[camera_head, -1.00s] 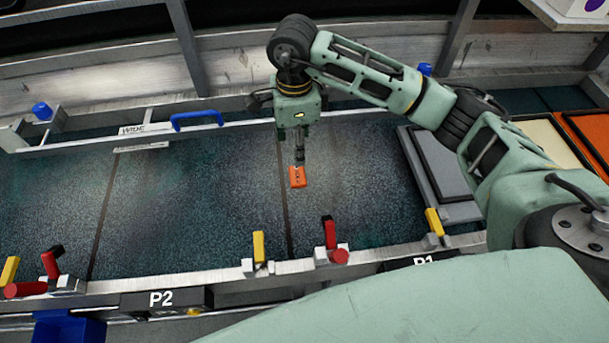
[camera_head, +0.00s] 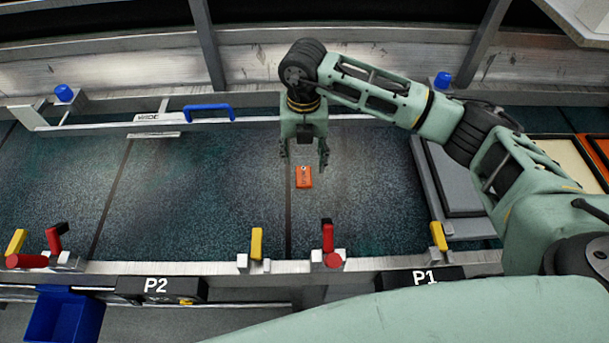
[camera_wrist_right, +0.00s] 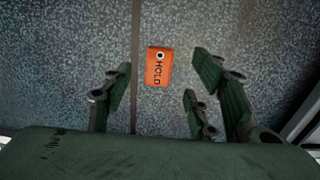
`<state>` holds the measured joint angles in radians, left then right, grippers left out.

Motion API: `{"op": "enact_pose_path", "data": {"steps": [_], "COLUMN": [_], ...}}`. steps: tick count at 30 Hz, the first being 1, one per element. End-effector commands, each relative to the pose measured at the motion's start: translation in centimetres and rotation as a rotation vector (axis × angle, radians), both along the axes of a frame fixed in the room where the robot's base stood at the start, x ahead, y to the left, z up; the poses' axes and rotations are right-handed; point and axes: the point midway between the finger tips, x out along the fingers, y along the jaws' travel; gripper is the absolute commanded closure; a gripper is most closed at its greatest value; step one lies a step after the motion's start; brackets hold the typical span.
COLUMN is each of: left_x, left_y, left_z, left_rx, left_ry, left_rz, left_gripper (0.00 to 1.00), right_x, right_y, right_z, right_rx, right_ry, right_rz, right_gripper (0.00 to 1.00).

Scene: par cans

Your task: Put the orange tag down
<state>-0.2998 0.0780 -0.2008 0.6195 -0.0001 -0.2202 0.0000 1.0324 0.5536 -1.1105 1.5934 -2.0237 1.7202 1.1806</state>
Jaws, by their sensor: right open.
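The orange tag (camera_head: 304,177) lies on the dark speckled surface, at the seam between two panels. In the right wrist view the tag (camera_wrist_right: 159,67) shows the word HOLD and a hole near one end. My right gripper (camera_head: 305,158) is open and empty, its fingers spread above and behind the tag. In the right wrist view the fingers of my right gripper (camera_wrist_right: 160,95) stand apart, and the tag lies beyond their tips, untouched. My left gripper does not show.
Yellow and red clamps (camera_head: 257,244) line the front rail, above labels P2 (camera_head: 155,286) and P1 (camera_head: 425,278). A blue handle (camera_head: 209,112) is on the back bar. A grey tray (camera_head: 465,185) lies right. The surface left of the tag is clear.

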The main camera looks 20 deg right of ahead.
Motion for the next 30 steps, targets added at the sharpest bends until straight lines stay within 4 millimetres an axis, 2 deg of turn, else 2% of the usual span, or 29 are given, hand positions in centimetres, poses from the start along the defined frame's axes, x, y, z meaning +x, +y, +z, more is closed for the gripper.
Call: {"op": "enact_pose_path", "data": {"steps": [10,13,20,30], "left_x": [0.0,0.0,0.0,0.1], "left_y": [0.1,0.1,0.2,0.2], "left_z": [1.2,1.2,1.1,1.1], "left_rx": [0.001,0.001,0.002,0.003], "left_ry": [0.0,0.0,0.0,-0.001], "left_rz": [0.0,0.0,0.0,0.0], "left_gripper": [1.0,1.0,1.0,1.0], "right_x": [-0.4,-0.4,-0.4,-0.4], "right_y": [0.2,0.2,0.2,0.2], "right_z": [-4.7,-5.3,-5.4,-5.3], "right_rx": [-0.001,-0.001,-0.001,-0.001], "right_ry": [0.002,0.0,0.0,0.0], "right_rz": [0.001,0.002,0.002,0.002], "right_gripper": [0.47,0.47,0.48,0.78]}}
